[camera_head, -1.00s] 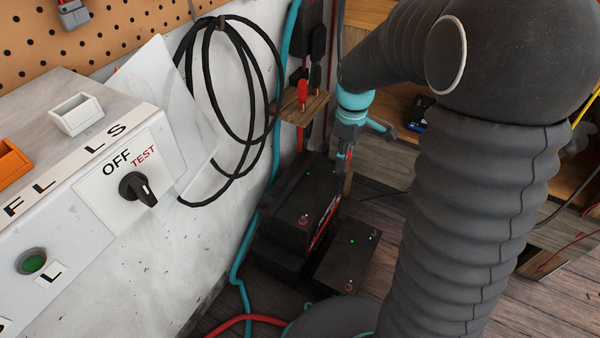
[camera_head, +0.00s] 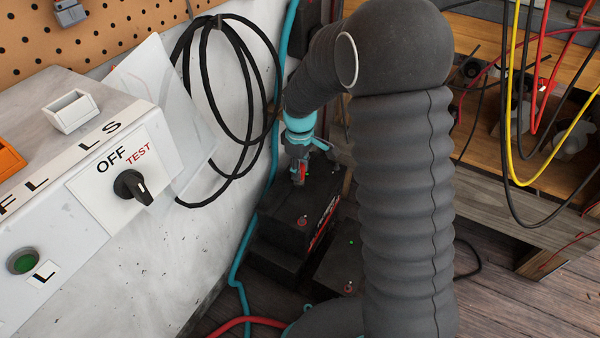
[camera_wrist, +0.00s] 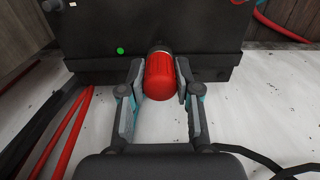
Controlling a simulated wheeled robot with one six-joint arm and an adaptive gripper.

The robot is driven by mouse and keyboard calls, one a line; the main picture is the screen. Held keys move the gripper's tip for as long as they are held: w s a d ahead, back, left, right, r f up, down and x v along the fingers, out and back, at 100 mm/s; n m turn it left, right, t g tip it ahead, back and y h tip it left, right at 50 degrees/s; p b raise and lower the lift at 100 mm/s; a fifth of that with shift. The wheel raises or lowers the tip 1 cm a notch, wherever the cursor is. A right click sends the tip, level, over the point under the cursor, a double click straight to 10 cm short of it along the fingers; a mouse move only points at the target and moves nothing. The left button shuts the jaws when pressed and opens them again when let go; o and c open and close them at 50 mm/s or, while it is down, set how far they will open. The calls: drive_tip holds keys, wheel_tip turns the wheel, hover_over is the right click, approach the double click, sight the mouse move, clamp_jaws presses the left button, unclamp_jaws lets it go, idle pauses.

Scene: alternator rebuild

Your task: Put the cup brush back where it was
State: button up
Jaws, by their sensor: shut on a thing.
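My gripper (camera_head: 299,175) is low over the top of a black battery (camera_head: 290,212). In the wrist view its two fingers (camera_wrist: 160,68) are shut on the sides of a red-handled thing (camera_wrist: 160,82). Its red rounded end faces the camera, and its dark far end points at the battery (camera_wrist: 105,55). The same red thing (camera_head: 301,172) shows small at the fingertips in the head view. Its working end is hidden, so I cannot tell whether it is the cup brush or whether it touches the battery.
A second dark box (camera_head: 338,270) stands beside the battery, partly behind my arm. Black cable loops (camera_head: 212,100) hang on the wall at left, near a switch panel (camera_head: 110,180). Yellow, red and black wires hang before wooden shelves (camera_head: 545,95) at right.

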drive_tip(key=shift+f, duration=0.85)
drive_tip(key=shift+f, duration=0.2)
drive_tip(key=o, duration=1)
drive_tip(key=shift+r, duration=0.1)
